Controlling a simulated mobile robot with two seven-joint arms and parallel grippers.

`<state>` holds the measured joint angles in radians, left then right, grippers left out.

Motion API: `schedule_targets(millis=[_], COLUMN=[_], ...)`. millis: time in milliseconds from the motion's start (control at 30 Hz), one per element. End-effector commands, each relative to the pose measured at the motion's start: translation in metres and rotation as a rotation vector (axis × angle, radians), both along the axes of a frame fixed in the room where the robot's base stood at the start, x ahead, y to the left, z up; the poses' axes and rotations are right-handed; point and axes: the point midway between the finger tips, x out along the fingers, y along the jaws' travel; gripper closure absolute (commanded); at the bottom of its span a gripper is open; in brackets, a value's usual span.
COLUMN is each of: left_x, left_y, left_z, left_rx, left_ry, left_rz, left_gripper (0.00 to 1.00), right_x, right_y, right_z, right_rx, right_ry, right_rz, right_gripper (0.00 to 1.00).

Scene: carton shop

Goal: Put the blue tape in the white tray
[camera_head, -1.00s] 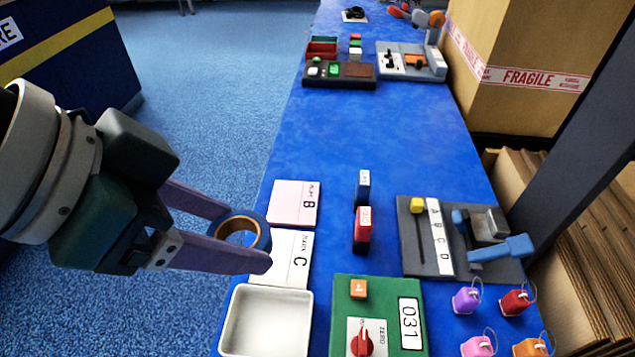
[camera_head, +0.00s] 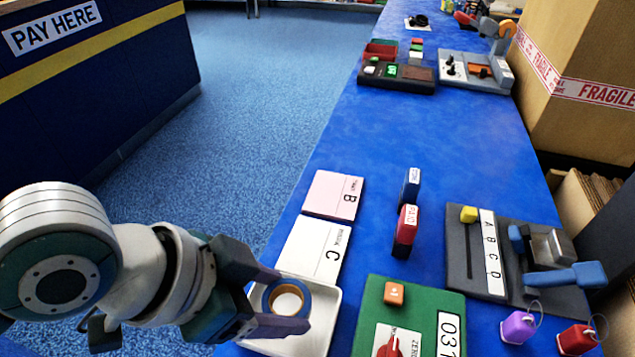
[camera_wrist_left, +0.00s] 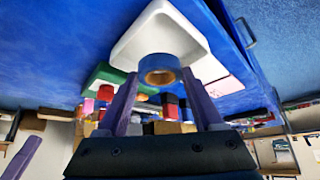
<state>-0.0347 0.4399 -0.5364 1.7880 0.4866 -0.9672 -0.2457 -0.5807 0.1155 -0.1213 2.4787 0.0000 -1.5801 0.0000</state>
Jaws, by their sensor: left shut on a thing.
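The blue tape (camera_head: 287,299) is a roll with a tan inner core. My left gripper (camera_head: 290,300) is shut on it, with the fingers on either side of the roll. The white tray (camera_head: 327,319) is a shallow square dish at the table's near left edge. In the head view the tape overlaps the tray's inside; whether it touches the tray floor cannot be told. In the left wrist view the tape (camera_wrist_left: 160,68) shows between the fingertips, in front of the white tray (camera_wrist_left: 135,42).
Card C (camera_head: 312,250) and card B (camera_head: 333,195) lie just beyond the tray. A green panel (camera_head: 420,305) with a red knob is right of it. The table's middle is clear.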

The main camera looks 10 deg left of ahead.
Motion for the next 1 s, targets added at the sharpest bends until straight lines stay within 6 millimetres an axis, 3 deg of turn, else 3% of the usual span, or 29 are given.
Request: schedule_targets(millis=[33,167,567,600,867,1000], left_x=[-0.001,0.000,0.000,0.000,0.000,0.000], left_y=[0.000,-0.001,0.000,0.000,0.000,0.000], left_z=[-0.014,-0.029,-0.033,-0.034,-0.033,-0.033], left_rx=[-0.001,0.000,0.000,0.000,0.000,0.000], left_ry=[0.003,0.002,-0.001,-0.001,0.000,0.000], left_rz=[0.001,0.000,-0.001,-0.001,-0.001,0.000], left_gripper=[0.85,0.85,0.85,0.31,0.02,0.02], right_x=[0.000,0.000,0.000,0.000,0.000,0.001], right_y=[0.000,-0.001,-0.003,-0.003,-0.003,-0.002], right_z=[-0.008,-0.014,-0.015,-0.015,-0.014,-0.014], right_rx=[-0.001,-0.002,-0.009,-0.009,-0.008,-0.008], right_ry=[0.000,0.000,-0.001,-0.001,-0.002,-0.002], right_rz=[0.000,0.000,0.005,0.005,0.004,0.004], right_gripper=[0.73,0.73,0.73,0.73,0.73,0.73])
